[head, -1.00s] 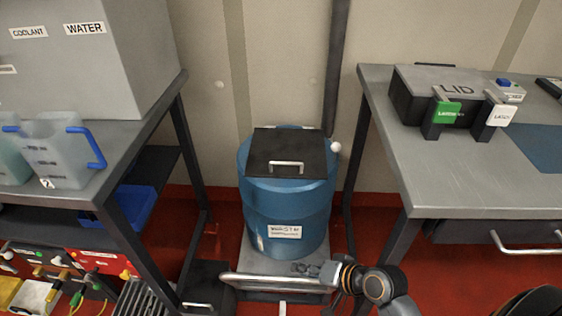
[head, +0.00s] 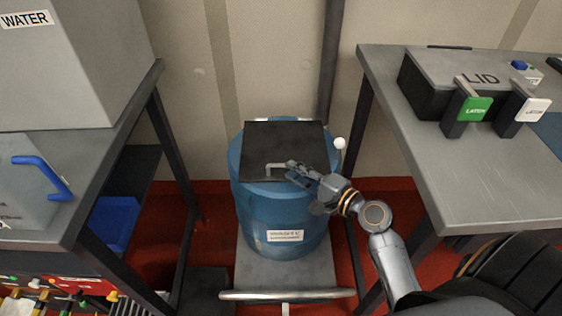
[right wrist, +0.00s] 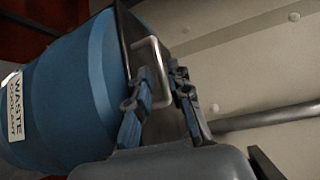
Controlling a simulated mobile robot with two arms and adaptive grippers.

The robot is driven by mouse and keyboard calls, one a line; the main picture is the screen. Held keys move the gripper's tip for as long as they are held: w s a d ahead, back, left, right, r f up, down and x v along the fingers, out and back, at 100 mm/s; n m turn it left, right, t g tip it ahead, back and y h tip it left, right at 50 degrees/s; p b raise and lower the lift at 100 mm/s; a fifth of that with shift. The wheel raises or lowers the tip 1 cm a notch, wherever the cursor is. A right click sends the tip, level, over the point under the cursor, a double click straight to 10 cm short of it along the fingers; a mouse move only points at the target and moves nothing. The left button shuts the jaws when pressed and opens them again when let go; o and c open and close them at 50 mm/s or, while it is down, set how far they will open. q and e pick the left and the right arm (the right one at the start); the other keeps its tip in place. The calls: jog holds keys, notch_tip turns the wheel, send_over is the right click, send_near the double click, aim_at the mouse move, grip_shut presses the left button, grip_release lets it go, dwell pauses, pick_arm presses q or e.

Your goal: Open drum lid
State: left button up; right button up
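The blue waste drum (head: 262,215) stands on a grey wheeled platform between two benches. Its black square lid panel (head: 275,138) lies flat and closed on top. A pale bar handle (head: 269,169) is at the lid's front. My right gripper (head: 291,170) is at the right end of this handle. In the right wrist view the gripper (right wrist: 162,80) is open, with its two fingers on either side of the handle (right wrist: 158,55). I cannot tell whether a finger touches it. The drum's side and label show there too (right wrist: 68,92). My left gripper is out of view.
A white ball-tipped stalk (head: 340,143) stands at the drum's right. The left bench (head: 90,155) carries a grey tank and a jug. A dark pipe runs behind.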

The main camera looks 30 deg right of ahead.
aim_at(283, 166)
jog(key=shift+x, duration=2.35)
jog(key=shift+c, duration=0.4)
grip_shut()
